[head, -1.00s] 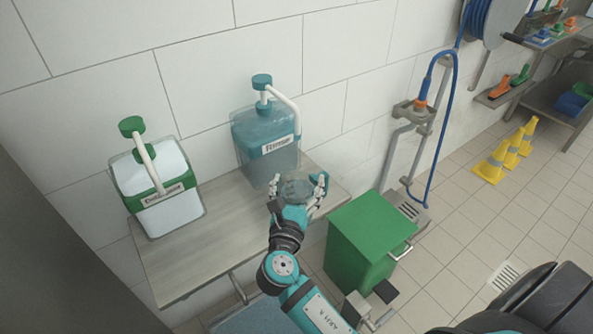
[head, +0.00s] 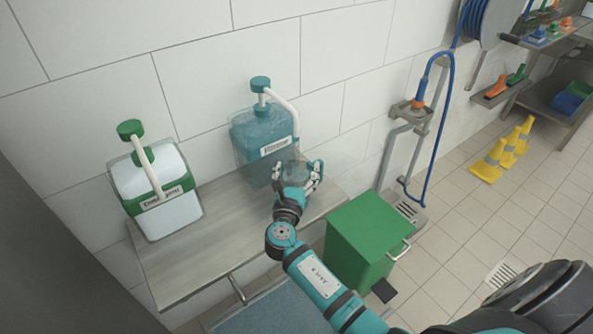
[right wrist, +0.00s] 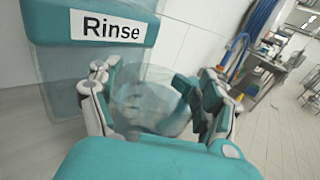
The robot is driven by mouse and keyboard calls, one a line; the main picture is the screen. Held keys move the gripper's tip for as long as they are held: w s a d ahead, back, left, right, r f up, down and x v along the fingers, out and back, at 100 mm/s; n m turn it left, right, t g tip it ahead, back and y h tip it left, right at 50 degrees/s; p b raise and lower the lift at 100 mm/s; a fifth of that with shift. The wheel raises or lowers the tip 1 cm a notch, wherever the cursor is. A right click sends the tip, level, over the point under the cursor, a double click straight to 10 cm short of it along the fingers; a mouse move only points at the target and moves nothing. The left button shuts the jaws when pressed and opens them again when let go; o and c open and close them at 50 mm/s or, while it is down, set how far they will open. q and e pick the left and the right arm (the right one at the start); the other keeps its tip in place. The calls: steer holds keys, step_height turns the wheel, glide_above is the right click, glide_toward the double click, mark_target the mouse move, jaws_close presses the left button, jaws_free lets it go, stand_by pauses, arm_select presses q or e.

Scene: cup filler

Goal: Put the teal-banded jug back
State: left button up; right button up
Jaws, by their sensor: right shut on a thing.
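The clear jug (head: 295,170) is between the fingers of my right gripper (head: 297,185), near the right end of the steel shelf (head: 190,262). A teal part, seemingly its handle, shows on its right side. In the right wrist view the see-through jug (right wrist: 150,100) sits between both fingers of the gripper (right wrist: 155,115), which is shut on it. The jug is close in front of the teal Rinse dispenser (head: 263,140). The fingers hide its lower part, so I cannot tell whether it touches the shelf. My left gripper is not in view.
A green-and-white dispenser (head: 155,190) stands on the shelf's left part, with bare shelf between the dispensers. A green bin (head: 365,240) stands on the floor right of the shelf. A blue hose (head: 440,130) hangs on the wall, and yellow cones (head: 490,162) stand further right.

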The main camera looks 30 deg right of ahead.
steer(key=shift+f, duration=0.15)
steer(key=o, duration=1.6)
steer(key=shift+c, duration=0.2)
steer(key=shift+r, duration=0.25)
steer(key=b+v, duration=0.1)
steer(key=v, duration=1.1)
steer(key=shift+b, duration=0.3)
